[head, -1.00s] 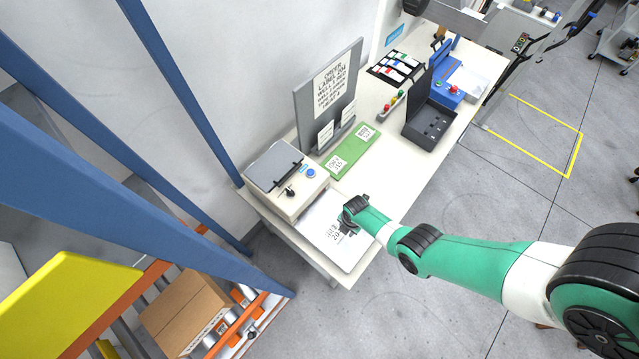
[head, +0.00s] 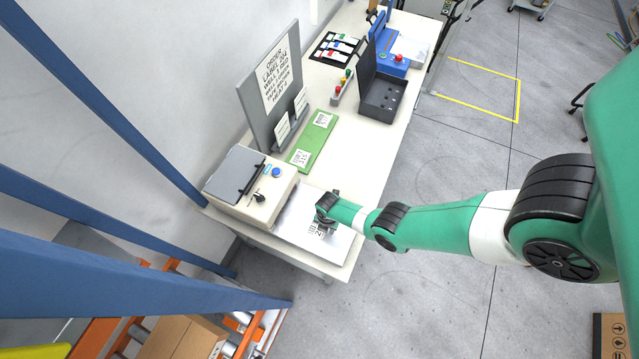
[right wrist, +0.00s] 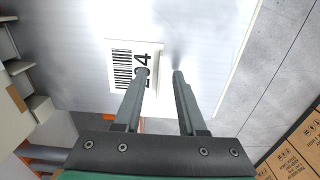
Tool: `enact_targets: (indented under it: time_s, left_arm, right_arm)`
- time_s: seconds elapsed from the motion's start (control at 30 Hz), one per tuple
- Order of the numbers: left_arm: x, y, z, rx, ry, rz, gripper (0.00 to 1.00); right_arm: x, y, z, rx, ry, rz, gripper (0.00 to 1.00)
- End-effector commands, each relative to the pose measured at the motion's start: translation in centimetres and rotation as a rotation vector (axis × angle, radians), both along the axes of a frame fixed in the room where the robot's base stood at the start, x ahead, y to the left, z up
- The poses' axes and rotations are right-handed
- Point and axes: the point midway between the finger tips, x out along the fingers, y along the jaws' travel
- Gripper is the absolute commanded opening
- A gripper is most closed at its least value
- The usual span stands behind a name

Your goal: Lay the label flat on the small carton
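The label (right wrist: 130,65), white with a barcode and digits ending in "04", lies on a bright sheet or plate in the right wrist view. It also shows in the head view (head: 317,231), partly hidden by my right gripper (head: 323,222). In the right wrist view my right gripper (right wrist: 160,78) has its fingers apart, one over the label and one just past its right edge; nothing is clearly held. A brown carton (head: 178,338) is at the bottom left of the head view, and another printed carton (head: 608,335) at the bottom right. I cannot tell which is the small carton. My left gripper is not in view.
A label printer (head: 262,200) stands left of the bright plate (head: 290,232). A green mat (head: 312,142) with two labels, a grey sign board (head: 262,90), a black open box (head: 382,98) and a blue device (head: 388,62) stand along the bench. Blue posts (head: 120,105) rise at the left.

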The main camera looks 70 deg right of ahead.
Motion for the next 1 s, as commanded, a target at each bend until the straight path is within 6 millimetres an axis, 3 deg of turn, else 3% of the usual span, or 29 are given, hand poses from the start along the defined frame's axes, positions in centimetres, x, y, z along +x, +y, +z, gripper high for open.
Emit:
enact_targets:
  time_s: [0.23, 0.4, 0.47, 1.0]
  left_arm:
    - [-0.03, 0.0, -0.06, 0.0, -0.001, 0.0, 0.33]
    - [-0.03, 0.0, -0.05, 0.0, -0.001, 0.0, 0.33]
    - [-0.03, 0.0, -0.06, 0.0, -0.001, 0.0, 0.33]
    - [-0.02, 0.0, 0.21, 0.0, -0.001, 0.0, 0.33]
  right_arm:
    - [0.02, -0.01, -0.08, 0.0, 0.0, 0.0, 0.38]
    - [0.02, -0.01, -0.08, 0.0, 0.0, 0.0, 0.08]
    - [0.02, 0.0, -0.08, 0.0, 0.0, 0.0, 0.0]
    - [0.03, 0.0, 0.19, 0.0, -0.001, 0.0, 0.0]
